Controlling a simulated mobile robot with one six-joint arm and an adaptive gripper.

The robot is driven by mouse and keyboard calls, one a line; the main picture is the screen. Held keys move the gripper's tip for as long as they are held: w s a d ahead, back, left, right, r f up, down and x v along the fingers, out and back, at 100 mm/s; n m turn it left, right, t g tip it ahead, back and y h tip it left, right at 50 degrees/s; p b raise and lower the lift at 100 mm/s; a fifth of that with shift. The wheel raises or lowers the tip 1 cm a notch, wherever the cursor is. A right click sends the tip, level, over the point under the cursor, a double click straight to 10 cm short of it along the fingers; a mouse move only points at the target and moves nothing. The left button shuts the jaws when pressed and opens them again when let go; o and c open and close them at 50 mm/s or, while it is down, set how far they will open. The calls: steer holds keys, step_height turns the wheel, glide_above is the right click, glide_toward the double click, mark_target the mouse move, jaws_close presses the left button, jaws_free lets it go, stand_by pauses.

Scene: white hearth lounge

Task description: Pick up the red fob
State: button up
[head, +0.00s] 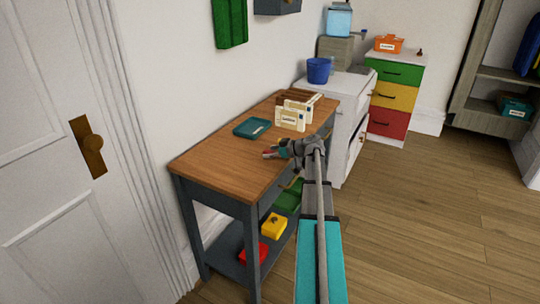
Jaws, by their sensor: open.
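My gripper (270,153) is over the front part of the wooden top of the console table (215,160), pointing left. Its jaws are open. A small reddish patch shows at its fingertips; it may be the red fob, but it is too small and too covered by the gripper to be sure. I cannot tell whether the fingers touch it or the tabletop. No other fob can be made out.
A teal tray (252,128) and a letter rack with envelopes (291,116) stand behind my gripper. Red (253,253) and yellow (273,226) boxes sit on the lower shelf. A white cabinet (345,100) with a blue bucket (319,70) adjoins. The tabletop's left part is clear.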

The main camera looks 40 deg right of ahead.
steer(key=c, duration=1.1)
steer(key=shift+r, duration=0.15)
step_height(320, 180, up, 2)
steer(key=shift+p, duration=1.15)
steer(key=s+d+r+p, duration=0.2)
steer(key=s+r+p, duration=0.3)
steer(key=s, duration=0.1)
steer(key=s+d+r+p, duration=0.2)
steer(key=s+r+p, duration=0.3)
steer(key=s, duration=0.2)
steer(key=shift+d+r+p, duration=0.3)
steer(key=shift+r+p, duration=0.05)
steer(key=shift+s, duration=0.1)
